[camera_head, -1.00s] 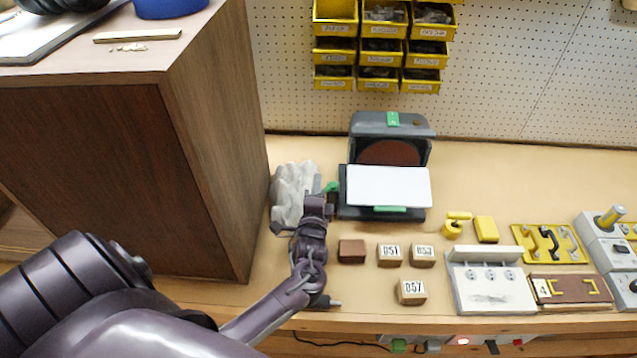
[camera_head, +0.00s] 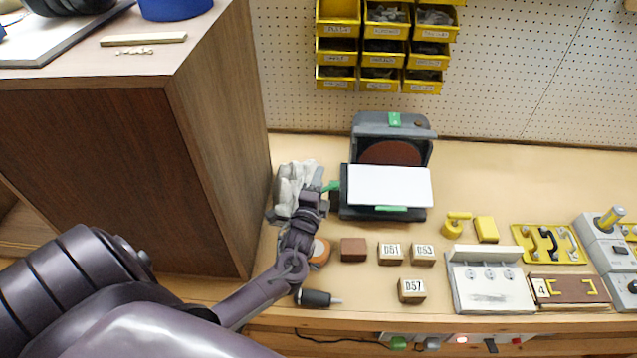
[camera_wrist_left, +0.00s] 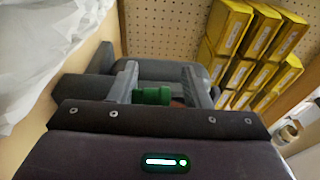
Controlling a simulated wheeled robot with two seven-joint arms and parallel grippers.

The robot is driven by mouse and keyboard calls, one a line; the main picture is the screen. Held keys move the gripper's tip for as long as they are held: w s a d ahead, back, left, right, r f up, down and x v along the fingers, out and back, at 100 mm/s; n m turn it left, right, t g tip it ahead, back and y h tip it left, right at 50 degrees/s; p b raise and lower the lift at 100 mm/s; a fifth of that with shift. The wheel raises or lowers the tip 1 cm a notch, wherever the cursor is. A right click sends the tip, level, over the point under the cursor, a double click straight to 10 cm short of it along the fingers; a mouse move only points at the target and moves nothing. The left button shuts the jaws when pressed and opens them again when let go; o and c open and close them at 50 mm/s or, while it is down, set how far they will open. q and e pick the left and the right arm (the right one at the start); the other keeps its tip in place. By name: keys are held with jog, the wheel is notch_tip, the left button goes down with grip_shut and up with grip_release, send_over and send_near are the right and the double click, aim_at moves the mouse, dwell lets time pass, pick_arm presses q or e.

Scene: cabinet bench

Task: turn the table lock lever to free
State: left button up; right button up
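The disc sander (camera_head: 390,150) stands at the middle back of the bench, with a white-topped table (camera_head: 390,186). A green lever (camera_head: 332,186) shows at the left side of the sander table; I take it for the table lock lever. My left gripper (camera_head: 322,190) is at this lever, coming from the front left. In the left wrist view the green lever end (camera_wrist_left: 152,96) lies between my two fingers (camera_wrist_left: 158,88), which stand apart with a gap visible on the right. Contact cannot be told. My right gripper is not in view.
A crumpled pale cloth or bag (camera_head: 292,185) lies left of my gripper, beside the tall brown cabinet (camera_head: 222,140). Numbered wooden blocks (camera_head: 390,253) and a dark cylindrical tool (camera_head: 316,298) lie in front. Yellow bins (camera_head: 380,50) hang on the pegboard behind.

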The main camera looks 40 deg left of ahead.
pick_arm(q)
jog(key=b+v, duration=0.1)
jog(key=v, duration=0.6)
jog(key=shift+s+d, duration=0.15)
jog(key=shift+s, duration=0.25)
jog(key=shift+b, duration=0.3)
